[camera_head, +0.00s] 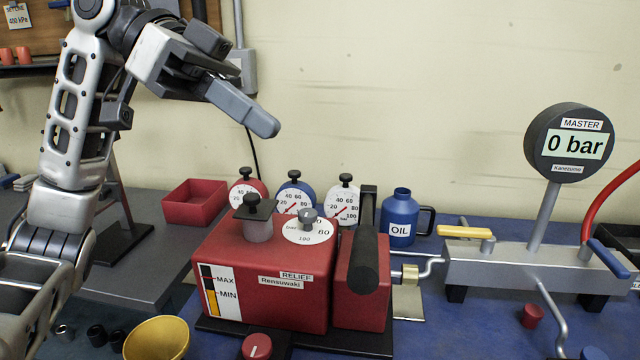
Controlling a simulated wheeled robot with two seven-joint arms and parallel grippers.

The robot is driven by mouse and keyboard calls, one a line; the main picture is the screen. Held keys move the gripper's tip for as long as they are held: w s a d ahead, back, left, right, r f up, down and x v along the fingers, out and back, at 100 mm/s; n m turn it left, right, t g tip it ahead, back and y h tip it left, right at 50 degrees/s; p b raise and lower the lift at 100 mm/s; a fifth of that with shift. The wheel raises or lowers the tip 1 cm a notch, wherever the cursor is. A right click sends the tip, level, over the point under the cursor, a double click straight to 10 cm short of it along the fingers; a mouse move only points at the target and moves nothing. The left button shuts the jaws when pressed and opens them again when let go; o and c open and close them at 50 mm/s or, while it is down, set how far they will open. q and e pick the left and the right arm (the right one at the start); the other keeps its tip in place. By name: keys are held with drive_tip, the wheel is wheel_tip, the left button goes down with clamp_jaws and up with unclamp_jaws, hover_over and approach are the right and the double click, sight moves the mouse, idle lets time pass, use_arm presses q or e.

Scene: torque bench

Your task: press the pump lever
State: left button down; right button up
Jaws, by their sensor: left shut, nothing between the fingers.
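The pump is a red box (262,265) labelled RELIEF and Rensuwaki, with a MAX/MIN level strip on its front left. The pump lever (364,262) looks like the thick dark handle over the narrower red block at the pump's right side. A dark upright piece stands behind it. My left gripper (262,124) is shut and empty. It is raised above and to the left of the lever, in front of the wall, well apart from the pump. My right gripper is out of view.
Three small gauges (294,196) stand behind the pump. A blue oil can (400,218) is right of them. A grey manifold (500,267) carries the MASTER gauge (569,143), reading 0 bar. A red tray (194,203) and a yellow bowl (156,340) are left of the pump.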

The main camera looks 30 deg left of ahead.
sight(366, 223)
use_arm(q)
drive_tip(key=s+a+f+x, duration=0.1)
drive_tip(key=f+x, duration=0.1)
drive_tip(key=x, duration=1)
drive_tip(key=shift+f+p, duration=0.3)
drive_tip(key=shift+p, duration=0.05)
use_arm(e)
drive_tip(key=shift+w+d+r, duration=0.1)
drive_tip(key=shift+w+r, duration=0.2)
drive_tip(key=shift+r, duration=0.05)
use_arm(q)
drive_tip(key=shift+d, duration=0.1)
